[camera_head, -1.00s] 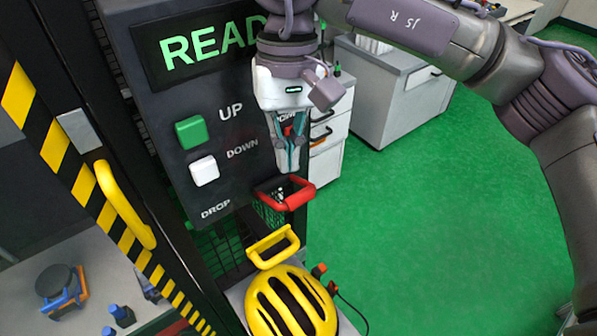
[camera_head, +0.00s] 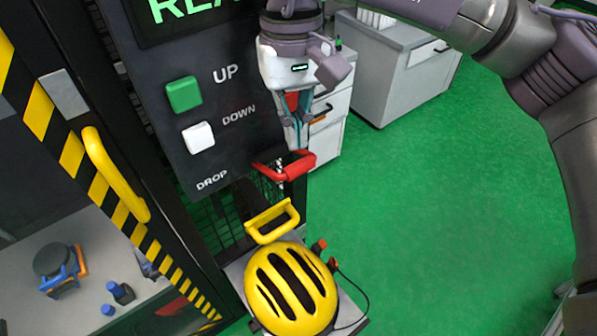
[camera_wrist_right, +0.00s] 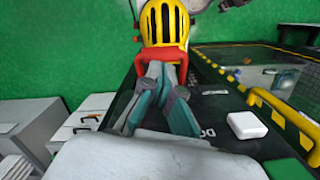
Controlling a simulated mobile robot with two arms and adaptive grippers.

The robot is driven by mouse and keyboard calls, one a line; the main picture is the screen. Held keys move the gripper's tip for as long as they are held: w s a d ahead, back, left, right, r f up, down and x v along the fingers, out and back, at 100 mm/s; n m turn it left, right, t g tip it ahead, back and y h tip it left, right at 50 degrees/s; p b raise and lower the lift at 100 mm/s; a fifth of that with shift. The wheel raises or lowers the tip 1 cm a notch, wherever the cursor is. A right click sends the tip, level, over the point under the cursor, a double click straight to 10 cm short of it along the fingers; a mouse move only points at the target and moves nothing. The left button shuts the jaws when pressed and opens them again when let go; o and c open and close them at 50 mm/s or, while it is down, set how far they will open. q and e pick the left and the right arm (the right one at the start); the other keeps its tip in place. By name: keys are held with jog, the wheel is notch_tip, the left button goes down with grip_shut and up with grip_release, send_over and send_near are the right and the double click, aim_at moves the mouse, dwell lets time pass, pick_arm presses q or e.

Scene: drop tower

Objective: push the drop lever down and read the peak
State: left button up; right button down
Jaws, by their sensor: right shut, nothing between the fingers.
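The red drop lever (camera_head: 286,166) sticks out from the side of the dark control panel (camera_head: 165,75), beside the word DROP. It looks raised, at about the height of that label. My right gripper (camera_head: 295,146) is shut and empty, pointing down just above the lever. In the right wrist view its fingertips (camera_wrist_right: 166,76) overlap the red lever (camera_wrist_right: 203,60); whether they touch cannot be told. The display (camera_head: 190,12) at the top shows green letters, cut off by the picture edge. No peak number is visible. My left gripper is not in view.
A green button (camera_head: 184,94) and a white button (camera_head: 198,137) sit on the panel. Below the lever are a yellow handle (camera_head: 272,221) and a yellow helmet (camera_head: 291,289). A striped guard door (camera_head: 80,165) stands left. Green floor (camera_head: 430,210) is open at right.

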aim_at(296, 162)
jog(key=shift+s+f+b, duration=0.15)
jog(key=shift+f+b, duration=0.65)
jog(key=shift+f, duration=0.95)
notch_tip(296, 162, down, 4)
jog(key=b, duration=0.4)
jog(key=shift+f, duration=0.25)
jog(key=shift+r, duration=0.1)
jog(key=w, duration=0.1)
jog(key=p, duration=0.1)
jog(key=w+r, duration=0.1)
jog(key=shift+w+a+r+p, duration=0.1)
jog(key=shift+w+a+p, duration=0.15)
jog(key=shift+w+p, duration=0.05)
